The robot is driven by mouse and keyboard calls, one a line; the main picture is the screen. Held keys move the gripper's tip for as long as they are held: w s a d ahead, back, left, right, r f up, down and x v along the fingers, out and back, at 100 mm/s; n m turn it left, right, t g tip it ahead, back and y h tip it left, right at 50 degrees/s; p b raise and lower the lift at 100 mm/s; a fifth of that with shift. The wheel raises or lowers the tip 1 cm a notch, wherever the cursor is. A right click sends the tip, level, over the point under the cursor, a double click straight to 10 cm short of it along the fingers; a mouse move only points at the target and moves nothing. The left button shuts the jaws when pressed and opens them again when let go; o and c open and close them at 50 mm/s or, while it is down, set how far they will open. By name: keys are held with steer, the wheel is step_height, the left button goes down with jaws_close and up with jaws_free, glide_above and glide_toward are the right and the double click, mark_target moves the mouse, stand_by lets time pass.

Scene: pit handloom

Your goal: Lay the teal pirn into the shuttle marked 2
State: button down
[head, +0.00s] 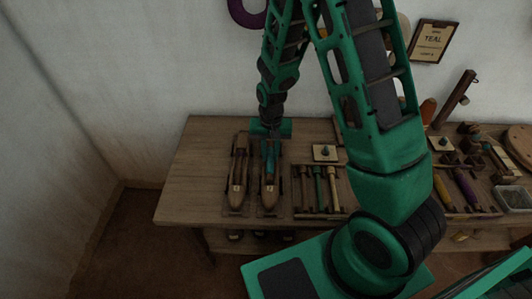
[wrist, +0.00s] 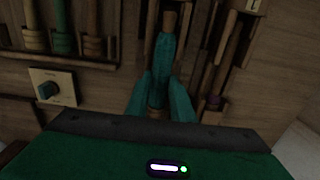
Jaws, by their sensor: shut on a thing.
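My gripper (head: 270,139) is shut on the teal pirn (head: 268,156), at the far end of the right-hand one of two wooden shuttles. In the wrist view the teal pirn (wrist: 165,58) runs lengthwise between the gripper's fingers (wrist: 161,98), its brown wooden end pointing away. The right-hand shuttle (head: 269,190) lies under and around the pirn; its number is not readable. I cannot tell whether the pirn rests in it or hangs just above. The other shuttle (head: 238,188) lies close to the left and looks empty of teal.
A rack (head: 320,212) with several pirns stands right of the shuttles. A small block with a dark knob (head: 325,152) sits behind it. A framed card reading TEAL (head: 433,41) hangs on the wall. The table's left end (head: 195,160) is clear.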

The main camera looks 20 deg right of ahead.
mark_target(271, 156)
steer(key=c, duration=1.5)
jaws_free()
steer(key=shift+o, duration=0.2)
steer(key=shift+s+r, duration=0.15)
steer(key=shift+r, duration=3.9)
